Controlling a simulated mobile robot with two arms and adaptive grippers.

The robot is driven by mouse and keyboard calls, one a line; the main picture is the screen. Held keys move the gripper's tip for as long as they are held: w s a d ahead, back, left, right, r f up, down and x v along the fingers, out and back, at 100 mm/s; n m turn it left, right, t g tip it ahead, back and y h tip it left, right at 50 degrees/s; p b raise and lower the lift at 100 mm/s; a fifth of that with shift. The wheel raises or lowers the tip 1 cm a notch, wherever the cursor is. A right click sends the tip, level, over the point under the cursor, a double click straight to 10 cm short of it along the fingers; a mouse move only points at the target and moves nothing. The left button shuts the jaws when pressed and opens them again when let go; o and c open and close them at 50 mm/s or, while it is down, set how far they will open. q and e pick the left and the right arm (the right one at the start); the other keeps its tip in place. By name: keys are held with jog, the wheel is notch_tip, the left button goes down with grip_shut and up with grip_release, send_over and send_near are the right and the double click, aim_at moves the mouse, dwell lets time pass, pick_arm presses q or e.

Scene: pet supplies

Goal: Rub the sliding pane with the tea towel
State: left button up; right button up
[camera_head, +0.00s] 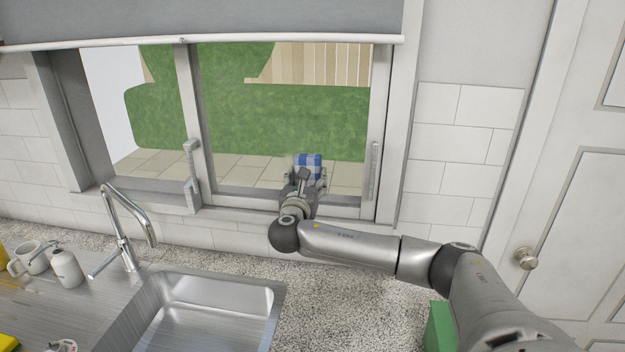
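The sliding pane (285,110) is the right-hand window panel above the counter, with lawn and a fence seen through it. A blue and white checked tea towel (308,162) is at the lower part of this pane, bunched at my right gripper (304,178). The gripper's fingers lie around the towel and appear to hold it; the fingertips are partly hidden by the cloth and the wrist. Whether the towel touches the glass is hard to tell. My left gripper is not in view.
A steel sink (200,305) with a tap (122,235) stands in front of the window. A soap dispenser (66,267) and a mug (33,258) are at the left. A green object (438,328) is beside my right arm. A door with a knob (526,257) is at the right.

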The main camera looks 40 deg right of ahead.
aim_at(286, 164)
jog(key=shift+w+a+r, duration=0.1)
jog(key=shift+w+a, duration=0.25)
jog(key=shift+w, duration=0.1)
jog(key=shift+w+a, duration=1.15)
jog(key=shift+w, duration=0.15)
jog(key=shift+w+a, duration=1.1)
jog(key=shift+w, duration=0.2)
jog(key=shift+d+r+p, duration=0.1)
jog(key=shift+r+p, duration=0.95)
jog(key=shift+p, duration=0.2)
jog(key=shift+s+d+p, duration=0.5)
jog(key=shift+s+p, duration=0.15)
jog(key=shift+p, duration=0.05)
jog(key=shift+s+d+f+p, duration=0.2)
jog(key=shift+s+d+p, duration=0.1)
jog(key=shift+s+d, duration=3.15)
jog(key=shift+s, duration=0.6)
jog(key=shift+w+a, duration=1.5)
jog(key=shift+w, duration=0.2)
